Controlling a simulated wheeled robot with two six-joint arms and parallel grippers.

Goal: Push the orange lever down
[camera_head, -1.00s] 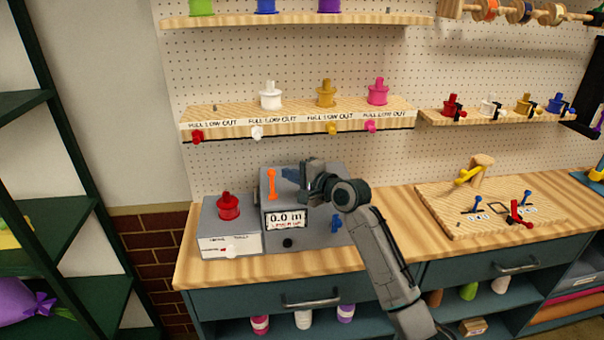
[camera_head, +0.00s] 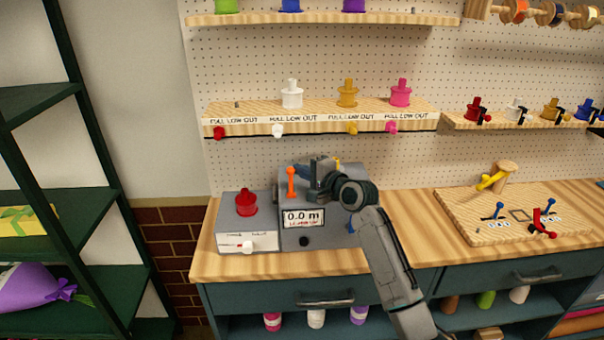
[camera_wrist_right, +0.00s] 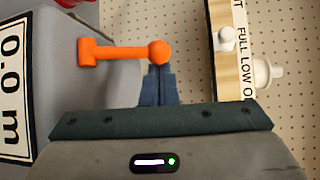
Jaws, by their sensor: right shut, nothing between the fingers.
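The orange lever (camera_head: 291,181) stands upright on the grey machine with the "0.0 m" display (camera_head: 303,217). In the right wrist view the orange lever (camera_wrist_right: 125,52) lies sideways, its round knob towards the right. My right gripper (camera_head: 306,170) is shut and empty, just right of the lever's top in the head view. In the wrist view the blue fingertips of my right gripper (camera_wrist_right: 158,72) are right at the knob; I cannot tell whether they touch it. My left gripper is not in view.
A grey box with a red spool (camera_head: 246,204) stands left of the machine. A shelf (camera_head: 320,115) with coloured spools and knobs hangs behind. A wooden board (camera_head: 510,210) with small levers lies to the right. The bench top (camera_head: 425,225) between is clear.

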